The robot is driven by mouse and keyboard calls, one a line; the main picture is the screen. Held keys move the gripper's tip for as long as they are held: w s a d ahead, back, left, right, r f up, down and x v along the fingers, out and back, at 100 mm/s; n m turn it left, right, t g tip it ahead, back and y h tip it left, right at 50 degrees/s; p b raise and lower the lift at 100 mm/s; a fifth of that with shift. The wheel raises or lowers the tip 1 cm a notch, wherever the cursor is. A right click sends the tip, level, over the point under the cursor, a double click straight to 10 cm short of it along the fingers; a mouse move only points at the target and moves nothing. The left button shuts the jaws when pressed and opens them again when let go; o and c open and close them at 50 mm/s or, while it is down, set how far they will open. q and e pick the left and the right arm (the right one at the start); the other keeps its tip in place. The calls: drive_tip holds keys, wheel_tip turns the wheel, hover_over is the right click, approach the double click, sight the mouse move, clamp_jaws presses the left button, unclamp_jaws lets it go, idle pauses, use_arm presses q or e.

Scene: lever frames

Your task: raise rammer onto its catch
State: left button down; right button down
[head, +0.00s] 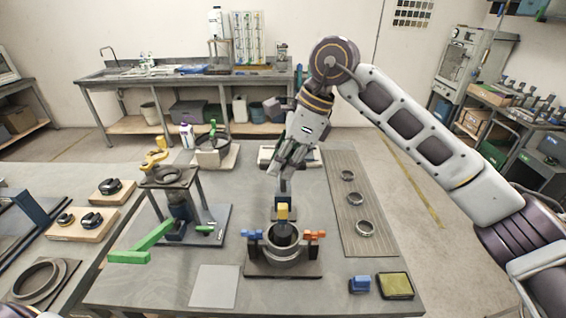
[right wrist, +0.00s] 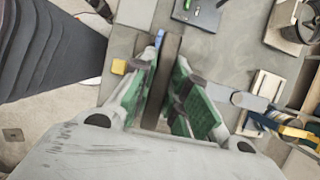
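A dark cylinder (head: 284,232) with a yellow block (head: 283,212) at its top, which looks like the rammer, stands upright at a grey ring mould (head: 284,252). A catch cannot be made out. My right gripper (head: 284,180) points down just above and behind the yellow block; contact cannot be told. My left gripper is out of view.
To the left stands a press-like frame (head: 172,178) with a long green lever (head: 143,243). A ribbed mat (head: 352,215) with rings lies right. A blue block (head: 360,284) and a yellow-topped box (head: 396,286) lie near the front edge.

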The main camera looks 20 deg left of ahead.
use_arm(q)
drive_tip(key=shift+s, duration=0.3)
use_arm(e)
drive_tip(key=shift+r, duration=0.1)
